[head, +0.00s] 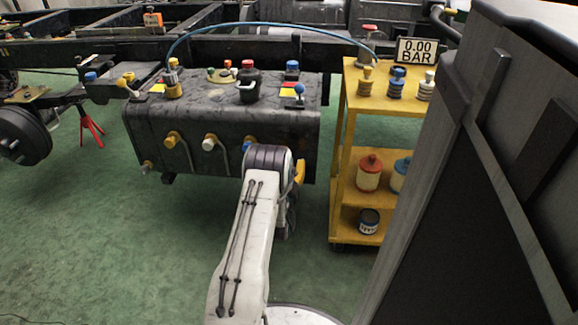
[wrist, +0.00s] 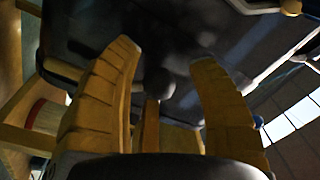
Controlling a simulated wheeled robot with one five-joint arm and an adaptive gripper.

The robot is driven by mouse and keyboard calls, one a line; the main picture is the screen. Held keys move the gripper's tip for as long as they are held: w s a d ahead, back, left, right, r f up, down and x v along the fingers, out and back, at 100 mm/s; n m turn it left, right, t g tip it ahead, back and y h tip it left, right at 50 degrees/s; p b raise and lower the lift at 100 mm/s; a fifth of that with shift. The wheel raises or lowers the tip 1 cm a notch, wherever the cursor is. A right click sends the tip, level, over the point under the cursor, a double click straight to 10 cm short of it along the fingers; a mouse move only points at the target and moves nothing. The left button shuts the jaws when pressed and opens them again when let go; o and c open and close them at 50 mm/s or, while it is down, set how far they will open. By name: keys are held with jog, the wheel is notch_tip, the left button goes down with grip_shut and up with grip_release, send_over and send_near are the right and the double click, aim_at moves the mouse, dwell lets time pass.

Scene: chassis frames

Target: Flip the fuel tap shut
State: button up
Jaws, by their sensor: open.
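The dark fuel tank (head: 235,115) lies along the chassis. Yellow (head: 172,140) and white (head: 209,142) knobs with pipes sit on its front; a blue one (head: 247,147) is partly hidden by my arm. A blue-ball lever (head: 299,90) stands by a red-yellow plate on top. I cannot tell which is the fuel tap. My gripper (wrist: 163,62) is open before the tank's right end; one yellow finger shows in the head view (head: 299,172). In the wrist view a dark round knob (wrist: 160,82) appears between the fingers; contact is unclear.
A yellow cart (head: 340,150) with several fittings and cans stands close right of the tank. A gauge sign (head: 417,51) reads 0.00 BAR. A blue hose (head: 270,25) arches over the tank. A large dark panel (head: 490,200) blocks the right. Green floor (head: 90,230) at left is clear.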

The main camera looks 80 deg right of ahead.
jog(key=shift+a, duration=0.1)
jog(key=a, duration=0.7)
jog(key=shift+s+f, duration=0.15)
jog(key=shift+f, duration=0.2)
jog(key=shift+a, duration=0.1)
dwell(0.6)
